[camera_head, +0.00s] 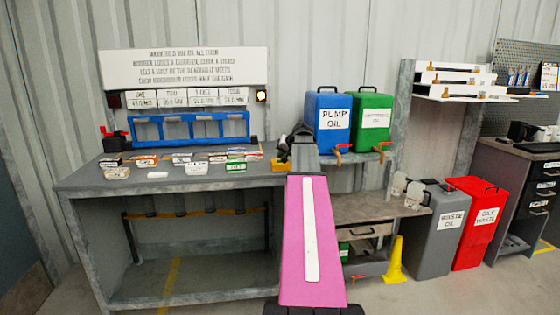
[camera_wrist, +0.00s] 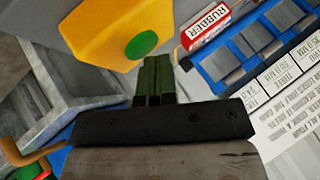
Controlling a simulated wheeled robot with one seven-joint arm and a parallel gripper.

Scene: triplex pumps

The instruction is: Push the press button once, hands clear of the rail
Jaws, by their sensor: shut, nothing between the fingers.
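A green round press button (camera_wrist: 141,44) sits on a yellow housing (camera_wrist: 105,30) in the wrist view. The housing also shows in the head view (camera_head: 281,165) at the right end of the workbench, partly hidden. My gripper (camera_wrist: 155,62) is shut and empty, with its dark green fingertips just below the button in the wrist picture. Whether they touch it, I cannot tell. In the head view my gripper (camera_head: 288,148) is small and dark beside the housing. A blue rack with grey blocks (camera_wrist: 255,40) lies to the right in the wrist view.
Several small labelled parts (camera_head: 195,168) lie on the workbench (camera_head: 85,177) left of the housing. A blue pump oil can (camera_head: 327,100) and a green can (camera_head: 373,105) stand on a shelf behind my arm. A text board (camera_head: 185,66) stands at the back.

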